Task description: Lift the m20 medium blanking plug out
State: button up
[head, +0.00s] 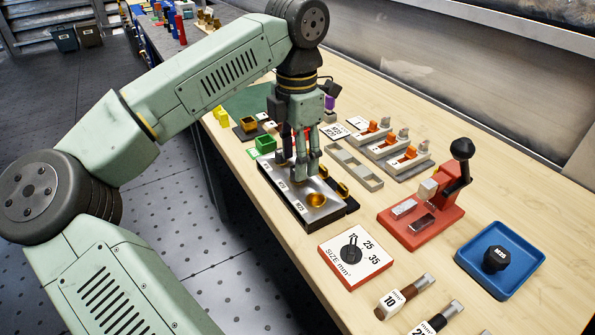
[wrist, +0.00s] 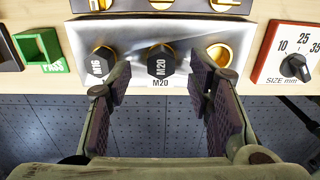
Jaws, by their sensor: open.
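The M20 blanking plug (wrist: 161,61) is a black hexagonal plug marked M20. It sits in the middle hole of a silver gland plate (wrist: 185,32), with a brass ring showing at its edge. A black M16 plug (wrist: 102,60) sits in the hole to its left, and the brass-lined M25 hole (wrist: 220,55) to its right is empty. My gripper (wrist: 162,85) is open and empty, its fingers apart on either side of the M20 plug in the wrist view. In the head view my gripper (head: 300,168) is over the gland plate (head: 322,207) and hides the plugs.
A blue tray (head: 470,270) at right holds a black M25 plug (head: 497,258). A red lever press (head: 420,215), a size selector dial (head: 355,255) and a green PASS box (head: 265,143) stand near the plate. Brass parts (head: 335,180) sit along its far side.

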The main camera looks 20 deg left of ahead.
jog(key=shift+d+f, duration=0.1)
jog(key=shift+f, duration=1.2)
jog(key=shift+c, duration=0.3)
jog(key=c, duration=0.9)
notch_tip(320, 180, up, 10)
jog(key=shift+r+b, duration=0.1)
jog(key=shift+b, duration=0.5)
